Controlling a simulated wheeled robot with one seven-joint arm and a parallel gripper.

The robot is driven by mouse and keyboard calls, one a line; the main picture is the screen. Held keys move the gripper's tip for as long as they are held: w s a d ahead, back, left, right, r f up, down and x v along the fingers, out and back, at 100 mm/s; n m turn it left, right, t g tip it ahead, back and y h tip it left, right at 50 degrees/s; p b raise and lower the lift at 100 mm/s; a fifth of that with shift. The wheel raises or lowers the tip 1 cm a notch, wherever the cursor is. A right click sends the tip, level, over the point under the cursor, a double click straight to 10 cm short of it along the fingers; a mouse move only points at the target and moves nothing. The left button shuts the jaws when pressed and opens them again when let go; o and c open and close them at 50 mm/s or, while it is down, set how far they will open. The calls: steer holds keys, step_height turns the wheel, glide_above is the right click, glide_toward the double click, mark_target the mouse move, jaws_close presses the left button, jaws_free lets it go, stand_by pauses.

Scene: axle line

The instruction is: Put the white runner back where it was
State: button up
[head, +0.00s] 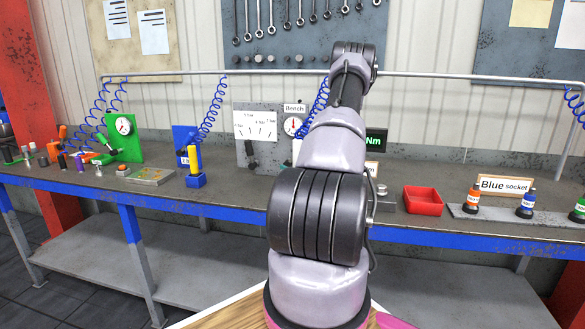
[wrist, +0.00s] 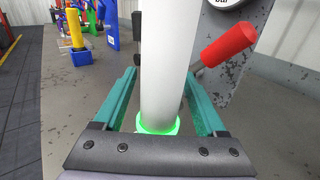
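The white runner (wrist: 168,60) is a smooth white cylinder with a glowing green ring at its lower end in the wrist view. In the head view my arm hides the gripper and most of the runner; a small white part (head: 297,147) shows beside the arm, under a blue coiled hose (head: 316,112).
A grey panel (head: 254,122) with a dial and a "Bench" sign stands behind. A red handle (wrist: 228,45) juts close to the runner's right. A yellow runner (head: 193,156) stands in a blue holder to the left. A red tray (head: 423,201) lies to the right.

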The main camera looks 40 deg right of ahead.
steer(key=shift+r, duration=0.1)
steer(key=s, duration=1.2)
steer(key=a+r+n+g+y, duration=0.35)
steer(key=a+r+n, duration=0.2)
steer(key=a, duration=0.35)
steer(key=w+a+r+n+g+y, duration=0.1)
steer(key=a+r+n+g+y, duration=0.35)
steer(key=a, duration=0.45)
steer(key=a+r+n+g+y, duration=0.2)
steer(key=a+r+n+y, duration=0.1)
steer(key=a+r+n, duration=0.45)
steer(key=s+a+r+n+g+h, duration=0.25)
steer(key=s+a+r+n, duration=0.2)
steer(key=s+a, duration=0.25)
steer(key=s+a+r+n+g+h, duration=0.2)
steer(key=s+a+r+n+h, duration=0.1)
steer(key=s+a+n+h, duration=0.25)
steer(key=s+r+n+t+h, duration=0.1)
steer(key=s+r+n+t, duration=0.2)
steer(key=s+r+n, duration=0.1)
steer(key=shift+s+a+r+t+h, duration=0.25)
steer(key=shift+s+r+t+h, duration=0.1)
steer(key=shift+s+r, duration=0.5)
